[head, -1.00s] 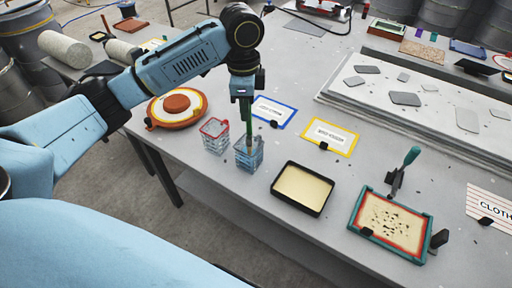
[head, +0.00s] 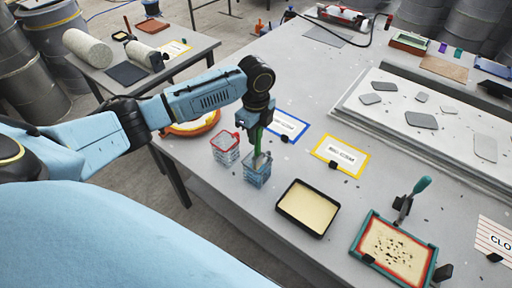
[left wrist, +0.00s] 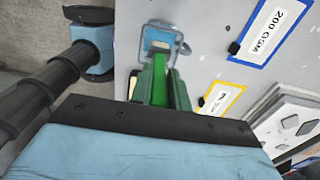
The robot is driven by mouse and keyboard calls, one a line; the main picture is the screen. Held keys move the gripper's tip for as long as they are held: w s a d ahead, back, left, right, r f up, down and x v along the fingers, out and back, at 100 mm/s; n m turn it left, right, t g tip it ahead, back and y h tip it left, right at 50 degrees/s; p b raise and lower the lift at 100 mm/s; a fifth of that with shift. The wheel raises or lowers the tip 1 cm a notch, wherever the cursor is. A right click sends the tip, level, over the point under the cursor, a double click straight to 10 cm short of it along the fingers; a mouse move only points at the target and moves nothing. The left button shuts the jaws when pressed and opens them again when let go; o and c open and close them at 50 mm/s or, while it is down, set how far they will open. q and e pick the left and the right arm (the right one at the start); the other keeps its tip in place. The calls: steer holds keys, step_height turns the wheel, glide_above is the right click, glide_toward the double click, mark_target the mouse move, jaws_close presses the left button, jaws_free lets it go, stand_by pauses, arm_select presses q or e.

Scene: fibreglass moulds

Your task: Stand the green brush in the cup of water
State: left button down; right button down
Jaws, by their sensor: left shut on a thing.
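My left gripper (head: 258,126) is shut on the green brush (head: 258,139) by its handle. The brush hangs nearly upright with its lower end inside the outline of a clear, blue-tinted cup (head: 257,177). How deep the brush reaches is hard to tell. In the left wrist view the green handle (left wrist: 158,80) runs between the fingers toward the blue-rimmed cup (left wrist: 157,28). A red-rimmed clear cup (head: 225,155) stands just left of the blue one. My right gripper is not in view.
A black tray of cream material (head: 307,208) lies right of the cups. Blue-framed (head: 290,126) and yellow-framed (head: 341,156) labels lie behind. A round orange mould (head: 190,127) is partly behind my arm. A teal-framed panel (head: 394,248) lies at front right.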

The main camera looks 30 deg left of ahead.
mark_target(256, 148)
arm_select(q)
steer(key=shift+f, duration=3.15)
steer(key=shift+f, duration=0.2)
steer(key=c, duration=1.3)
jaws_free()
steer(key=shift+r, duration=0.15)
step_height(256, 148, up, 12)
steer(key=shift+r, duration=0.1)
